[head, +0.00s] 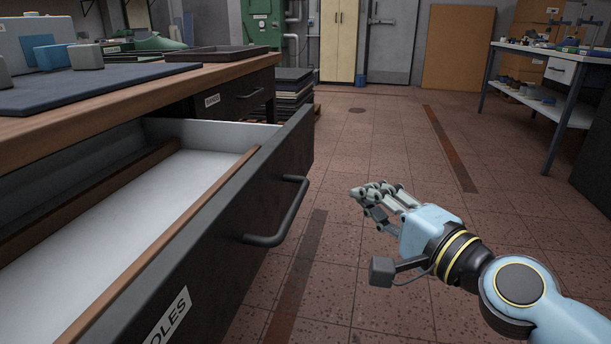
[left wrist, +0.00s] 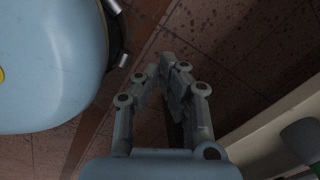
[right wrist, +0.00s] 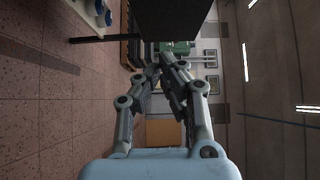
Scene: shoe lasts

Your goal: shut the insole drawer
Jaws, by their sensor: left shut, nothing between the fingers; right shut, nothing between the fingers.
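The insole drawer (head: 225,205) stands pulled out at the left of the head view, with a dark front, a bar handle (head: 282,215) and a partly cut-off label ending in "OLES". Inside are a pale floor (head: 150,200) and brown dividers; I see no contents in the visible part. My right gripper (head: 360,192) is shut and empty, to the right of the handle and apart from it. It also shows shut in the right wrist view (right wrist: 160,62). My left gripper (left wrist: 167,62) shows only in the left wrist view, shut and empty above the tiled floor.
A wooden bench top (head: 130,98) with a dark mat (head: 85,88) and a tray (head: 215,53) lies above the drawer. A second labelled drawer (head: 235,95) sits beyond, closed. Dark stacked sheets (head: 290,90) stand behind. The tiled floor (head: 390,130) is clear towards a table (head: 560,60) at right.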

